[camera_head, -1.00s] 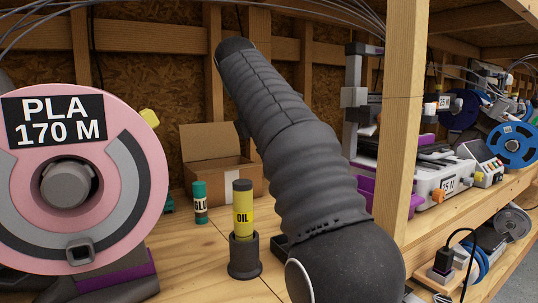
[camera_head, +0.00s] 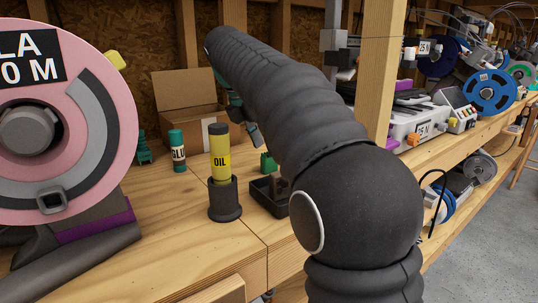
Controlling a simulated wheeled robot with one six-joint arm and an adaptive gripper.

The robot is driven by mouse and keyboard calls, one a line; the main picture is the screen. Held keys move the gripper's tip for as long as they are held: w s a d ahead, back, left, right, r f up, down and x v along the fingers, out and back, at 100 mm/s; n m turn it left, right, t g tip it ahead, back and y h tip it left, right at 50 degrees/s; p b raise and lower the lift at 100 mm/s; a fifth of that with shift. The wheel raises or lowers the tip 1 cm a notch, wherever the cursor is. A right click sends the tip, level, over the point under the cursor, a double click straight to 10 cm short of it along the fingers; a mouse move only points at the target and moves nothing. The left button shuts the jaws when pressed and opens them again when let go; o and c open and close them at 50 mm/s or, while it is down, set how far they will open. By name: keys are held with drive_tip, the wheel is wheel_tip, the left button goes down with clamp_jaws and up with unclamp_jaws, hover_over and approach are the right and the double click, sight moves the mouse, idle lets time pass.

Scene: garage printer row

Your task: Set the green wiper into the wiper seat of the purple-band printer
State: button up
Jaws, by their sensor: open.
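My gripper (camera_head: 247,122) shows only partly behind my dark, sleeved arm. Its teal and grey fingers point down above the bench, open, in front of the cardboard box. A small green piece (camera_head: 268,162) stands on the bench below and right of the fingers, just behind a black tray (camera_head: 262,201). A stepped green piece (camera_head: 142,149) stands further left. I cannot tell which one is the wiper. A purple part (camera_head: 404,84) shows right of the wooden post; I cannot tell whether it belongs to the purple-band printer. The wiper seat is not visible.
A yellow oil bottle (camera_head: 219,158) stands in a dark holder, with a glue stick (camera_head: 177,152) behind it. An open cardboard box (camera_head: 187,107) is at the back. A large pink spool (camera_head: 100,110) fills the left. A wooden post (camera_head: 383,65) stands right of my arm.

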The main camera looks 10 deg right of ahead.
drive_tip(key=shift+x, duration=1.95)
clamp_jaws()
drive_tip(key=shift+r, duration=0.15)
drive_tip(key=shift+r, duration=2.3)
drive_tip(key=shift+r, duration=0.1)
